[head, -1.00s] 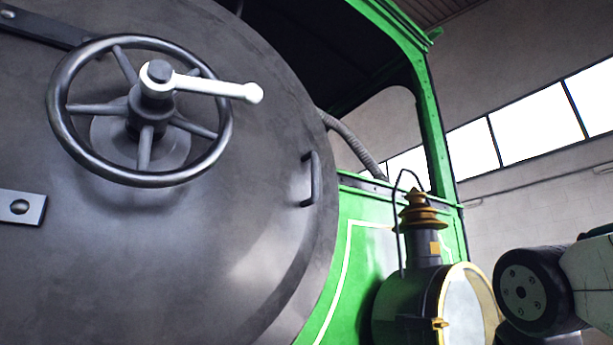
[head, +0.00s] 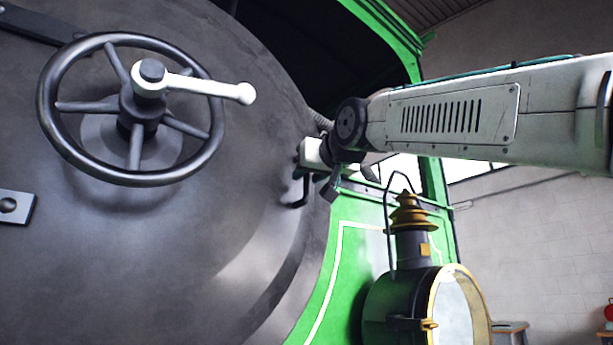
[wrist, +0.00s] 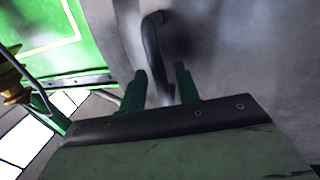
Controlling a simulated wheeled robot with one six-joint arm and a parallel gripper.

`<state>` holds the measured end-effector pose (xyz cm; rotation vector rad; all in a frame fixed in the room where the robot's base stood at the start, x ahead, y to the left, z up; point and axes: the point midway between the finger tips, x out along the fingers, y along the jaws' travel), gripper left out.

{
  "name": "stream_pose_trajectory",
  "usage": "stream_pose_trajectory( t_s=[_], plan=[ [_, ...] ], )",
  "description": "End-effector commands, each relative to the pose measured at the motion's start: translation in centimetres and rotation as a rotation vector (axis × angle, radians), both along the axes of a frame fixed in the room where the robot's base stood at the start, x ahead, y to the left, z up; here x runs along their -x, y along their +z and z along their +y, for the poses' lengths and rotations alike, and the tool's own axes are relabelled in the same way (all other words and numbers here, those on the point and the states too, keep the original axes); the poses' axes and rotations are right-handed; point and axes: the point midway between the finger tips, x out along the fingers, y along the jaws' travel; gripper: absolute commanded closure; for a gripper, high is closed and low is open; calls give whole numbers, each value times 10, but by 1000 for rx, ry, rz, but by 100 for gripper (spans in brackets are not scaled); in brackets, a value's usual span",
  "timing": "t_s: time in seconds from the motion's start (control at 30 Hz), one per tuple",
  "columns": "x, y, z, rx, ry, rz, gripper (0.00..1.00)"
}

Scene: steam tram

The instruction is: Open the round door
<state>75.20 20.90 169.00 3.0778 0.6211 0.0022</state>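The round door (head: 235,180) is a large dark grey disc filling the left of the head view; it looks shut. It carries a handwheel (head: 206,155) with a white lever (head: 205,88) pointing right. A small dark bar handle (head: 300,192) sits near its right edge; it also shows in the wrist view (wrist: 152,45). My gripper (head: 306,172) is at this handle, partly hiding its upper part. In the wrist view my gripper's (wrist: 162,80) two green fingers stand apart, with one end of the handle between them. Whether they touch it I cannot tell.
A brass-topped lamp (head: 400,300) stands right of the door, below my arm. The green tram body (head: 345,245) and cab frame lie behind it. A strap hinge (head: 15,207) is at the door's left. A stool (head: 510,330) stands at the lower right.

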Motion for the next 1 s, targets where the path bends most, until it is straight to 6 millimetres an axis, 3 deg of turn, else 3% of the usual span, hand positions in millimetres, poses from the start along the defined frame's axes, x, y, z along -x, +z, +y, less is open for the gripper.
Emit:
stream_pose_trajectory(
  t_s=[0.17,0.47,0.57,0.6,0.83,1.0],
  plan=[
    [-15,-1,6,0,0,1,68],
    [-17,0,7,0,0,1,68],
    [-17,0,7,0,0,1,96],
    [-17,0,7,0,0,1,100],
    [-16,0,2,1,-8,1,100],
    [-12,1,-23,2,-55,1,100]
  ],
)
